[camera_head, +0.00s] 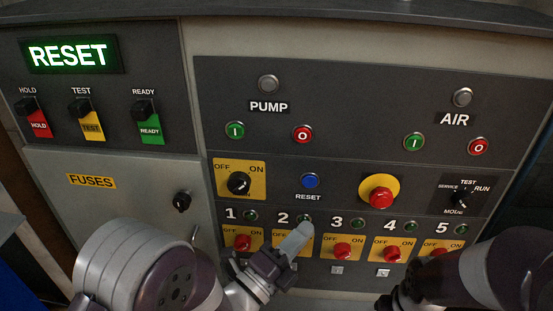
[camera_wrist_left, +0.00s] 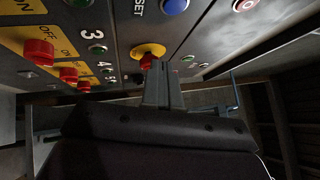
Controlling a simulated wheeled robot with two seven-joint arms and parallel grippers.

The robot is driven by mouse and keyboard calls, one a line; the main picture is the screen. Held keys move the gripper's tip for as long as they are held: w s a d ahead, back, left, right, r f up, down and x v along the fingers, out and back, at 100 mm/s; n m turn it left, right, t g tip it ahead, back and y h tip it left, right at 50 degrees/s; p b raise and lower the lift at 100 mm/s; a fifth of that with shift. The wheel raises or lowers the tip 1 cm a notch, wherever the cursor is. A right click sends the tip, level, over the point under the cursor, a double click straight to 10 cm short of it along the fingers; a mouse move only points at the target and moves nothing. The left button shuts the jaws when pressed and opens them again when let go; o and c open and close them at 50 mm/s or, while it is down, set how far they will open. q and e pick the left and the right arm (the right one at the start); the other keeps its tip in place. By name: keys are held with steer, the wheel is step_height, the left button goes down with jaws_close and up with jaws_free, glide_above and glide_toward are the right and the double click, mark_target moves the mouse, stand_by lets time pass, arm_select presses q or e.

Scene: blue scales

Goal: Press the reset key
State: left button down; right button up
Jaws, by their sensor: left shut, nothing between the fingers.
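The reset key is a round blue button (camera_head: 310,181) above the printed word RESET, in the middle of the control panel. It also shows as a blue button (camera_wrist_left: 175,6) at the top edge of the left wrist view. My left gripper (camera_head: 303,231) is shut and empty, its tip just below the blue button and in front of the row of numbered lamps. In the left wrist view the closed fingers (camera_wrist_left: 162,84) point at the panel, apart from the blue button. My right arm shows at the lower right; its fingertips are not clearly visible.
A red mushroom button (camera_head: 380,197) on a yellow disc sits right of the blue button. A black OFF/ON knob (camera_head: 239,183) is to its left. Several red knobs (camera_head: 342,251) line the row below. A lit RESET sign (camera_head: 68,55) is at the upper left.

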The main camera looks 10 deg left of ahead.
mark_target(310, 181)
arm_select(q)
steer(key=s+r+m+t+h, duration=0.1)
steer(key=s+r+m, duration=0.2)
steer(key=s+r, duration=0.1)
steer(key=shift+w+d+f+b, duration=0.15)
steer(key=shift+w+b, duration=0.25)
steer(key=shift+w, duration=2.1)
steer(key=shift+w+d+f+b, duration=0.1)
steer(key=shift+w+b, duration=0.25)
steer(key=shift+w, duration=2.15)
arm_select(e)
steer(key=shift+s+d+f, duration=0.2)
steer(key=shift+s+f, duration=0.1)
steer(key=shift+s, duration=0.15)
steer(key=shift+s+d+f, duration=0.15)
steer(key=shift+s+f, duration=0.1)
steer(key=shift+s, duration=0.15)
arm_select(q)
steer(key=shift+w, duration=0.1)
arm_select(e)
steer(key=shift+f, duration=0.1)
